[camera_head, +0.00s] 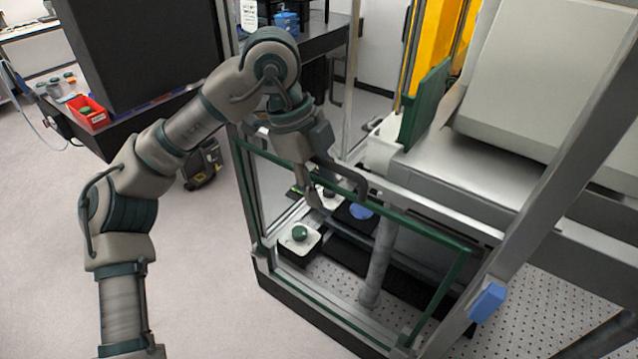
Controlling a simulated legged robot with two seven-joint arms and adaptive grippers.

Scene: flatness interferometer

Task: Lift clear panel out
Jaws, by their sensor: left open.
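The clear panel (430,231) is a see-through sheet with green edges. It stands tilted in the front of the metal frame of the instrument, and its top edge runs from upper left to lower right. My left gripper (337,196) is at this top edge, pointing down, with its fingers apart. One finger appears on each side of the edge; I cannot tell whether either touches the panel. My right gripper is not in view.
A blue block (487,302) sits on the frame's right post. Behind the panel are a white box with a green knob (299,234), a grey column (379,262) and a perforated plate (545,290). A dark bench with a red bin (88,113) stands left; open floor lies between.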

